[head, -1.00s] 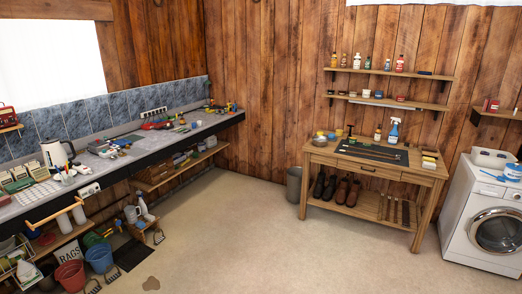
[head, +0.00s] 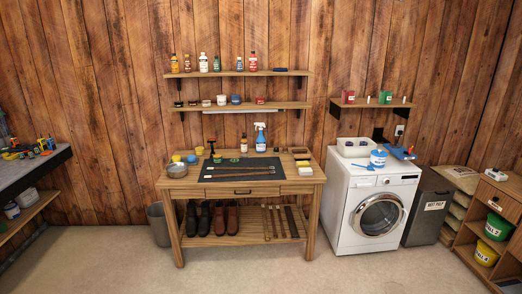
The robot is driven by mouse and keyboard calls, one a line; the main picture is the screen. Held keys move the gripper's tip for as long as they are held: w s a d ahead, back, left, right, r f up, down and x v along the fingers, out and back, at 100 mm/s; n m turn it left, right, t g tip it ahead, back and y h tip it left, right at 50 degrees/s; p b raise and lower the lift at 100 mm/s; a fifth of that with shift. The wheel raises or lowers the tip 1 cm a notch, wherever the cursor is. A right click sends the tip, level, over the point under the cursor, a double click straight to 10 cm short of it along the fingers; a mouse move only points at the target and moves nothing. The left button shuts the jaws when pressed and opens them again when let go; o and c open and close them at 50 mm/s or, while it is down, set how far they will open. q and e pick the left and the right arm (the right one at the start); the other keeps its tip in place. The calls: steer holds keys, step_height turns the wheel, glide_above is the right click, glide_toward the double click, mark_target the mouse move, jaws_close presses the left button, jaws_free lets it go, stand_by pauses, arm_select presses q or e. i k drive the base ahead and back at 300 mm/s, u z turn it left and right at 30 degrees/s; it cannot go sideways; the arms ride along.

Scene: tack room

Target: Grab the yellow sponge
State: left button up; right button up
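A wooden workbench (head: 250,188) stands against the plank wall. A small pale yellow block (head: 302,163), which looks like a sponge, lies near the right end of its top; a white block (head: 305,171) is just in front of it. Two small yellow items (head: 176,158) (head: 199,150) are near the left end, too small to tell whether either is a sponge. Neither of my grippers is in view.
A dark mat (head: 240,176), a metal bowl (head: 177,170) and a blue spray bottle (head: 260,138) are on the bench. A washing machine (head: 342,215) stands to its right, a grey bin (head: 159,224) at its left. Floor in front of the bench (head: 225,277) is clear.

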mark_target(175, 158)
steer(key=u, duration=0.05)
steer(key=i, duration=1.9)
steer(key=u, duration=0.45)
steer(key=i, duration=0.7)
steer(key=u, duration=0.2)
